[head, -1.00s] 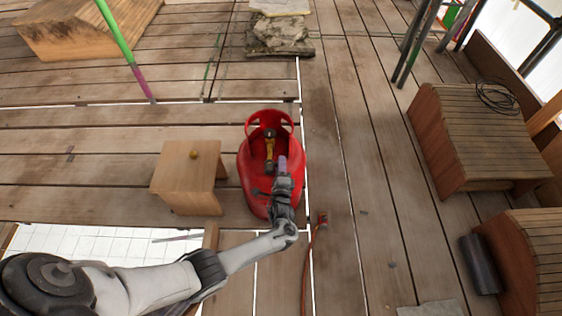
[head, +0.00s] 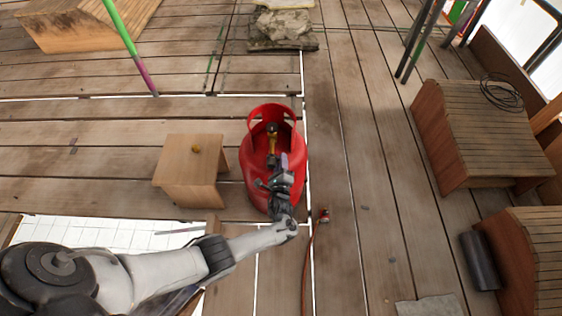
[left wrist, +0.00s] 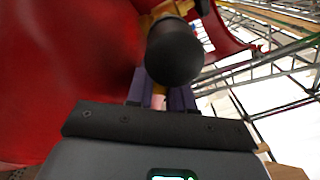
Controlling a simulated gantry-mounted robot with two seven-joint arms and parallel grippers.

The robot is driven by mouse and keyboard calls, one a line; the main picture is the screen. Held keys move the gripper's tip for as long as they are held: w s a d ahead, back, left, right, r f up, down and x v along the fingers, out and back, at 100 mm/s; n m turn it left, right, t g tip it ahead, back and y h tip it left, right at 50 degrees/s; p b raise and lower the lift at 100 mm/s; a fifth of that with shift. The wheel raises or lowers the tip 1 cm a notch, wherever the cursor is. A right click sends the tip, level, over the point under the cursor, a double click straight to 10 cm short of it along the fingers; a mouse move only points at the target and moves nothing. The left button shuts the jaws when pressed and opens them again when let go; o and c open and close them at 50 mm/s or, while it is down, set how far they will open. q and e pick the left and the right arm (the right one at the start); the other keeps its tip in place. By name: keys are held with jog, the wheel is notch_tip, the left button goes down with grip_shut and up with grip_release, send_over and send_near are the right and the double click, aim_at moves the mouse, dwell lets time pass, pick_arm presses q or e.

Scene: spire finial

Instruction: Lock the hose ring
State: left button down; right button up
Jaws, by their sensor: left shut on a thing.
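A red gas cylinder (head: 257,165) with a red collar stands on the plank floor in the head view. A yellow and dark valve assembly (head: 272,141) sits inside the collar. My left gripper (head: 284,163) reaches over the cylinder's near side, close below the valve. In the left wrist view its purple fingers (left wrist: 162,98) are shut on a small pale orange part (left wrist: 158,101), mostly hidden behind a round black knob (left wrist: 175,53). I cannot tell whether this part is the hose ring. An orange hose (head: 306,262) lies on the floor, its fitting (head: 324,215) right of the cylinder. My right gripper is not in view.
A small wooden stool (head: 187,176) with a brass piece (head: 195,149) on it stands left of the cylinder. Wooden boxes (head: 470,130) stand at the right. A floor opening (head: 90,232) lies at the lower left. The planks right of the cylinder are mostly clear.

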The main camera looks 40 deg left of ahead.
pick_arm(q)
jog(key=c, duration=1.1)
grip_release()
jog(key=shift+f, duration=0.1)
jog(key=shift+s+f, duration=0.1)
jog(key=shift+n, duration=0.3)
